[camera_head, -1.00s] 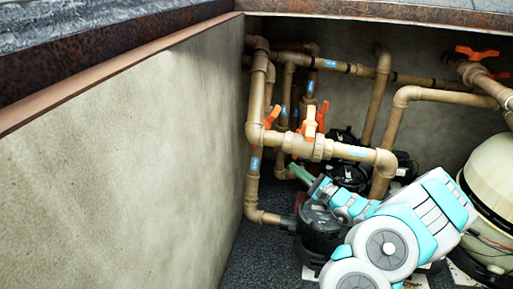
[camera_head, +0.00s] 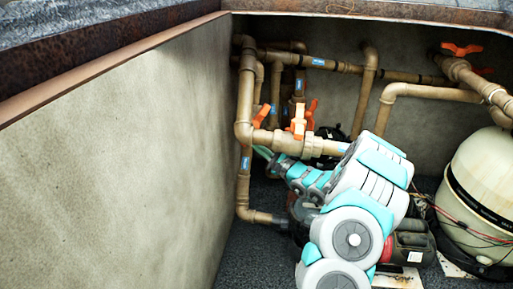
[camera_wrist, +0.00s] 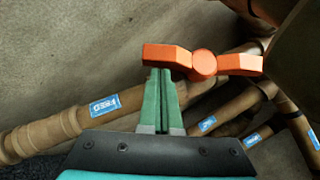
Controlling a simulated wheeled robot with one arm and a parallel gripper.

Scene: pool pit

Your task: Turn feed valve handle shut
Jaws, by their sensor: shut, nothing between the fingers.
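In the wrist view, an orange valve handle (camera_wrist: 203,62) lies crosswise as a bar with a round hub. A brown pipe with a blue "FEED" label (camera_wrist: 104,105) runs at the left. My gripper (camera_wrist: 161,75) has its green fingers pressed together and empty. The fingertips appear at the lower edge of the handle's left arm; I cannot tell if they touch. In the head view, my gripper (camera_head: 262,152) is at the front horizontal pipe, partly hidden. Orange handles (camera_head: 262,115) and (camera_head: 298,122) stand above it; I cannot tell which one is in the wrist view.
Brown pipes (camera_head: 245,90) crowd the back left corner beside the concrete wall (camera_head: 120,150). A cream filter tank (camera_head: 485,180) and a dark red pump motor (camera_head: 411,248) stand at the right. Another orange handle (camera_head: 462,49) is at the upper right.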

